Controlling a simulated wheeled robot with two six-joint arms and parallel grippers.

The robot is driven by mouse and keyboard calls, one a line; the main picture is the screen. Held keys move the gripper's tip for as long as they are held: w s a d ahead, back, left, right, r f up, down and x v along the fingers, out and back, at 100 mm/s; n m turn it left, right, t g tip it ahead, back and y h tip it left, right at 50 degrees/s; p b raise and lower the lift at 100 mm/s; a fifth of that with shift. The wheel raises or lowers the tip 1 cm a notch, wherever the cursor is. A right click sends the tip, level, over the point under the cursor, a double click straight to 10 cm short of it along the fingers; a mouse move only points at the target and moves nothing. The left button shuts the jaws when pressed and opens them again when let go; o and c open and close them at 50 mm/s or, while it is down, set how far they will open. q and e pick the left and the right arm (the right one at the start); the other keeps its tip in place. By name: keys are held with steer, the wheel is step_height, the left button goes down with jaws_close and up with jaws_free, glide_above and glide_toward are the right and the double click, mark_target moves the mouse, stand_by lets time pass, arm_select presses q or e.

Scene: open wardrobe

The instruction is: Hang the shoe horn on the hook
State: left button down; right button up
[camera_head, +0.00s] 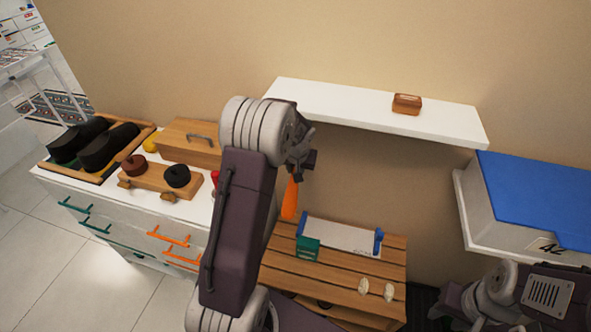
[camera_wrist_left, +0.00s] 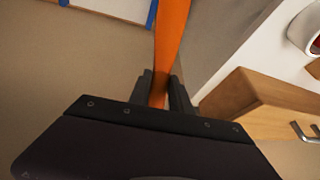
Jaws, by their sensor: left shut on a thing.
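The orange shoe horn (camera_head: 290,198) hangs down from my left gripper (camera_head: 301,160) in the head view, in front of the wall and above the slatted bench. In the left wrist view the shoe horn (camera_wrist_left: 169,45) runs up between the two dark fingers of my left gripper (camera_wrist_left: 165,92), which are shut on it. My right arm shows at the lower right of the head view, with a dark end (camera_head: 452,302) low in the picture; its finger opening cannot be made out. I cannot make out the hook in either view.
A white wall shelf (camera_head: 340,107) carries a small brown box (camera_head: 407,103). The wooden bench (camera_head: 282,263) holds a grey-white case (camera_head: 343,236) and a green box (camera_head: 307,249). A white drawer cabinet (camera_head: 130,225) stands left, with a wooden box (camera_head: 189,140) on top. A blue-lidded box (camera_head: 535,195) sits right.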

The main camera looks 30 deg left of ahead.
arm_select(q)
steer(key=shift+w+a+f+t+y+b, duration=0.25)
steer(key=shift+w+f+t+b, duration=0.75)
steer(key=shift+b, duration=3.65)
steer(key=shift+w+a+f+t+y+b, duration=0.25)
steer(key=shift+w+f+t+b, duration=0.65)
steer(key=shift+b, duration=3.75)
steer(key=shift+w+r, duration=0.3)
steer(key=c, duration=1.1)
jaws_free()
steer(key=o, duration=0.6)
steer(key=shift+o, duration=0.2)
